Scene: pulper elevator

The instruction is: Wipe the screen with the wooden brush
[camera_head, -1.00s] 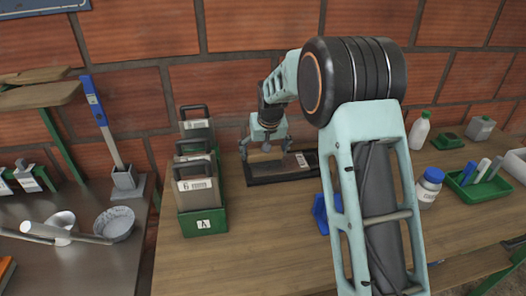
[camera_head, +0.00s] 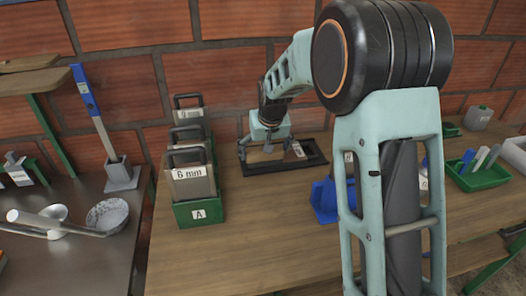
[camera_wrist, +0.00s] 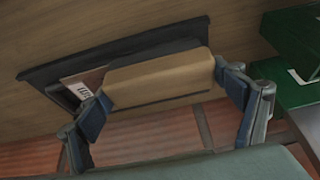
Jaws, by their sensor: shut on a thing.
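The wooden brush (camera_head: 266,156) is a tan block held between the fingers of my gripper (camera_head: 265,151). In the wrist view the brush (camera_wrist: 160,79) spans the gap between both fingers of my gripper (camera_wrist: 163,98). The screen (camera_head: 312,159) is a flat, dark-framed panel with a white label, lying at the back of the wooden table near the brick wall. The brush is over its left part. In the wrist view the screen's dark frame (camera_wrist: 120,48) shows behind the brush. Its bristles and any contact with the screen are hidden.
A green rack (camera_head: 199,210) marked A, holding several grey handled plates, stands left of the screen. A blue holder (camera_head: 325,201) is to its right, partly behind my arm. A green tray (camera_head: 481,176) sits far right. The table's front middle is clear.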

